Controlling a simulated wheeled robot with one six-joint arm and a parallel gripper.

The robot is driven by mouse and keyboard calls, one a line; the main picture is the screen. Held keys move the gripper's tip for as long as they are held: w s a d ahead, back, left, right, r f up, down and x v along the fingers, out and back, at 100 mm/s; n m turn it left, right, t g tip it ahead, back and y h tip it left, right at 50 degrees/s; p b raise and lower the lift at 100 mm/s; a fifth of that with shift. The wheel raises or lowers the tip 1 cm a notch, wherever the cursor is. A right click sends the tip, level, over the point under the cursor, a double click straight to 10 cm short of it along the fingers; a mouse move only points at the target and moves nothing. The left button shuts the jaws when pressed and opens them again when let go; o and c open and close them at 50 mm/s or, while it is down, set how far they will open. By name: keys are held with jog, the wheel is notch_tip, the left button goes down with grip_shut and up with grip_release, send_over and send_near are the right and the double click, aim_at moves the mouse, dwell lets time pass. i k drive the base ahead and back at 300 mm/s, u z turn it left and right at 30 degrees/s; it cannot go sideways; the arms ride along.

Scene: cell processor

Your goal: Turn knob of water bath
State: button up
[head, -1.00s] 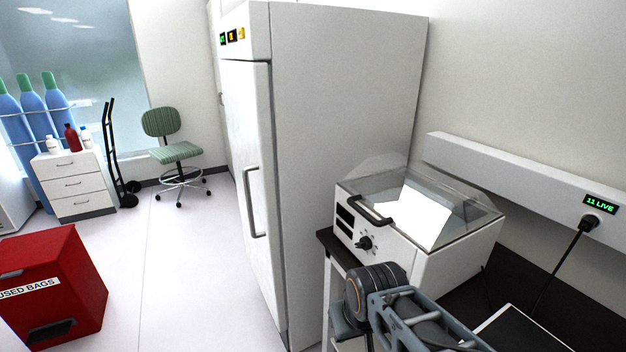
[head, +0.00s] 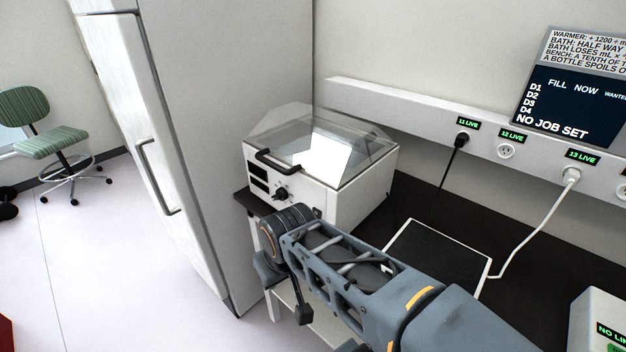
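The water bath (head: 357,192) is a white box with a clear lid, standing at the left end of the dark bench. Its round black knob (head: 282,194) is on the front face, below the dark lid handle (head: 277,163) and right of two small dark displays. The lid looks closed. My grey arm reaches in from the lower right and bends just in front of and below the bath. The dark end part of my gripper (head: 303,314) hangs below the bend, apart from the knob. Its fingers are too small and hidden to read.
A tall white cabinet (head: 215,120) stands close left of the bath. A flat black-topped plate (head: 437,257) lies on the bench (head: 410,205) to the right. Plugs and cords (head: 540,222) hang from the wall rail. A green chair (head: 50,140) stands far left; the floor between is clear.

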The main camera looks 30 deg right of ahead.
aim_at(282, 194)
jog(key=u, duration=0.05)
jog(key=k, duration=0.5)
jog(key=u, duration=1.05)
jog(key=i, duration=0.7)
